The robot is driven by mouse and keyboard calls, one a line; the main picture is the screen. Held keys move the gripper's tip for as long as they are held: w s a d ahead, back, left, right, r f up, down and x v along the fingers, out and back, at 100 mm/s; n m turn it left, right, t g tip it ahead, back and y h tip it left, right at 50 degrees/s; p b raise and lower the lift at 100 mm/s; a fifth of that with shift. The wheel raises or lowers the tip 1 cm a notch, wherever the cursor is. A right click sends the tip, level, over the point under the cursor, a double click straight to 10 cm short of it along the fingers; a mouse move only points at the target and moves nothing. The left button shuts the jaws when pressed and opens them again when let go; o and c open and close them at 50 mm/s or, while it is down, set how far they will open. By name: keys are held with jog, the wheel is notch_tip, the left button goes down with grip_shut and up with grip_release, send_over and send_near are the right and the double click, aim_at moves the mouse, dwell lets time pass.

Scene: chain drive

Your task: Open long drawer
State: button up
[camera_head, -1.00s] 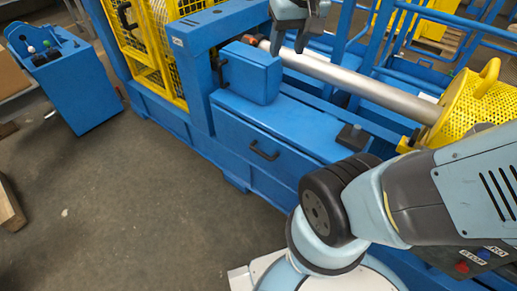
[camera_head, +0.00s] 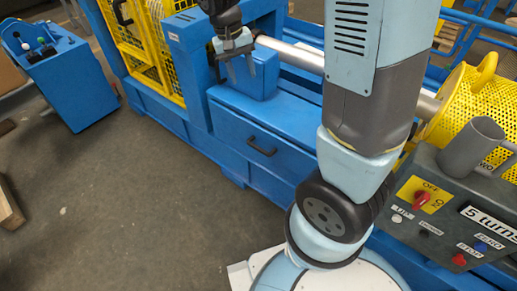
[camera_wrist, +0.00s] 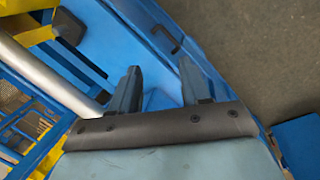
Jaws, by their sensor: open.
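The long drawer (camera_head: 247,137) is a blue front panel low on the blue machine, with a black bar handle (camera_head: 261,147) in its middle. It looks shut. The handle also shows in the wrist view (camera_wrist: 165,39), beyond my fingers. My gripper (camera_head: 240,82) is in front of the blue box on top of the machine, pointing down, above and behind the handle. In the wrist view my gripper (camera_wrist: 157,82) shows its two fingers apart, with nothing between them but the blue surface behind. It does not touch the handle.
A blue box (camera_head: 262,75) stands on the machine beside my fingers. A long metal shaft (camera_head: 300,58) runs to a yellow mesh guard (camera_head: 470,95) on the right. A control panel (camera_head: 450,215) is at lower right. The grey floor (camera_head: 120,200) before the drawer is clear.

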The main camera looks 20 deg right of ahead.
jog(key=w+a+f+g+h, duration=0.1)
jog(key=w+a+f+h, duration=0.1)
jog(key=f, duration=0.4)
jog(key=w+a+f+h, duration=0.1)
jog(key=a+f, duration=0.1)
jog(key=f, duration=0.3)
jog(key=n+t+h, duration=0.4)
jog(key=t+h, duration=0.1)
jog(key=h, duration=0.6)
send_near(258, 149)
jog(key=x, duration=0.7)
jog(key=w+x, duration=0.1)
jog(key=x, duration=0.2)
jog(key=shift+d+f, duration=0.1)
jog(key=shift+f, duration=0.3)
jog(key=shift+c, duration=0.2)
jog(key=shift+y, duration=0.3)
grip_shut()
